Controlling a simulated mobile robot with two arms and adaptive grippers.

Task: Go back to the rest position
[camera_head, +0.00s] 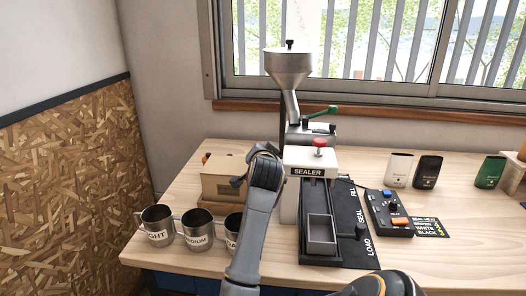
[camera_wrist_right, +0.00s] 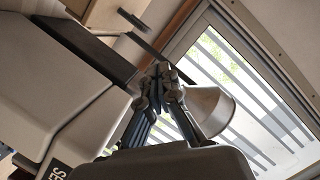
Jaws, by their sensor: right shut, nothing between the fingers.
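My right arm reaches up from the bottom middle of the head view, in front of the bench and just left of the sealer (camera_head: 305,172). My right gripper (camera_head: 238,181) is small and partly hidden behind its wrist there, near the wooden box. In the right wrist view, the fingers of my right gripper (camera_wrist_right: 163,75) are together with nothing between them. The sealer's pale body (camera_wrist_right: 60,120) fills the left of that view, and the metal hopper (camera_wrist_right: 210,110) shows behind the fingers. My left gripper is not in view.
Steel mugs (camera_head: 157,226) stand at the front left; one is partly behind my arm. A wooden box (camera_head: 222,182) is behind them. The sealer's black track (camera_head: 345,215) holds a grey tray (camera_head: 320,232). A control box (camera_head: 387,213) and pouches (camera_head: 428,170) are at right.

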